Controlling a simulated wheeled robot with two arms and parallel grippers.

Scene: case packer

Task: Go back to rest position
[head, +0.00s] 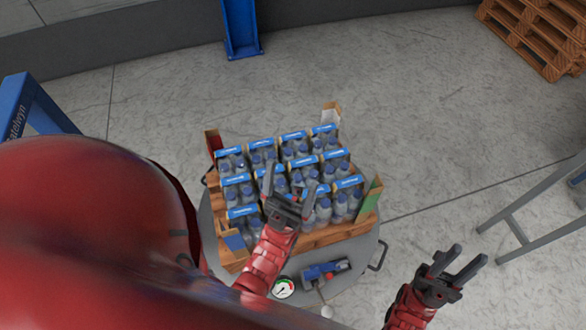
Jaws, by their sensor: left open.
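My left gripper (290,182) is open, its two fingers apart. It is above the near middle of a wooden crate (318,237) of bottles and hides part of some packs; I cannot tell its height or whether it touches them. Several packs of blue-capped bottles (340,198) with blue labels stand upright in rows in the crate. My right gripper (469,256) is open and empty, to the right of the crate over the bare floor.
The crate sits on a round grey table (215,237) with side handles. A blue device (326,271) and a round gauge (284,288) are at its near edge. A blue post (241,28) stands behind. Wooden pallets (535,30) are at the far right, and a grey metal frame (540,205) is at right.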

